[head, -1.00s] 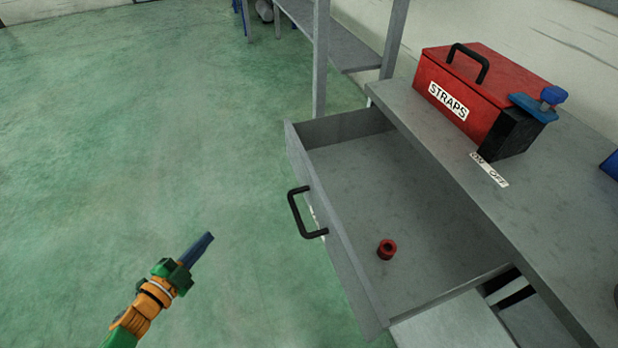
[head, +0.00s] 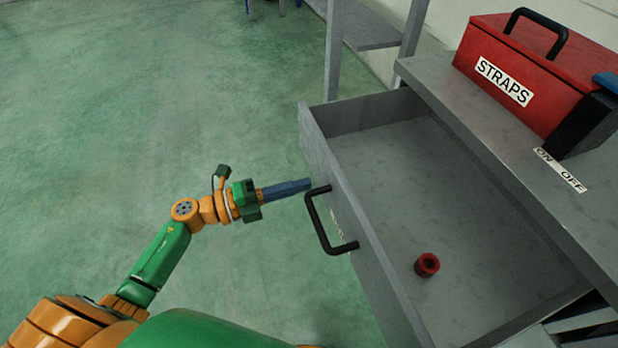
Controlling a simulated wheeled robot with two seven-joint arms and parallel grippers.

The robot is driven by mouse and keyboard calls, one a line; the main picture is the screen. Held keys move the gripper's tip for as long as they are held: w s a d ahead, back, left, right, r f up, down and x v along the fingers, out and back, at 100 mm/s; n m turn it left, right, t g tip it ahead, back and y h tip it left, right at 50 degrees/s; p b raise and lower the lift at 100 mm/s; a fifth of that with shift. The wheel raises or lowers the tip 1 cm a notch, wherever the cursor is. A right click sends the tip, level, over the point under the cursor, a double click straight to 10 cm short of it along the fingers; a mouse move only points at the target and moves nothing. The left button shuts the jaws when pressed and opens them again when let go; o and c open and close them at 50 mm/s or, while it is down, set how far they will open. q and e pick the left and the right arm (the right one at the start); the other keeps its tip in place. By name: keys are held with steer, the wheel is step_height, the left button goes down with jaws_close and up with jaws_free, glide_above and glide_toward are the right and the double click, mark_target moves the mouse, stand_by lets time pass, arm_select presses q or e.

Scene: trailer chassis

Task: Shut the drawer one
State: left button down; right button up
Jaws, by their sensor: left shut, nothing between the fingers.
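The grey drawer (head: 395,150) stands pulled well out from under the grey bench, with its front panel facing left. A black bar handle (head: 322,228) is on that front panel, with a partly hidden white label behind it. A small red ring-like part (head: 427,265) lies inside the drawer. My left gripper (head: 306,185) is shut and empty, its blue fingers pointing right. Its tips are at the far upper end of the handle, close to the drawer front; I cannot tell whether they touch. My right gripper is not in view.
A red STRAPS box (head: 535,75) with a black handle sits on the bench top (head: 480,105). An ON/OFF label (head: 560,170) is on the bench near its edge. A grey shelf frame (head: 375,40) stands behind. The green floor (head: 130,110) at left is clear.

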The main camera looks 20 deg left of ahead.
arm_select(q)
steer(key=shift+x, duration=1.2)
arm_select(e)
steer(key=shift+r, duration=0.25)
arm_select(q)
steer(key=shift+w+d, duration=0.1)
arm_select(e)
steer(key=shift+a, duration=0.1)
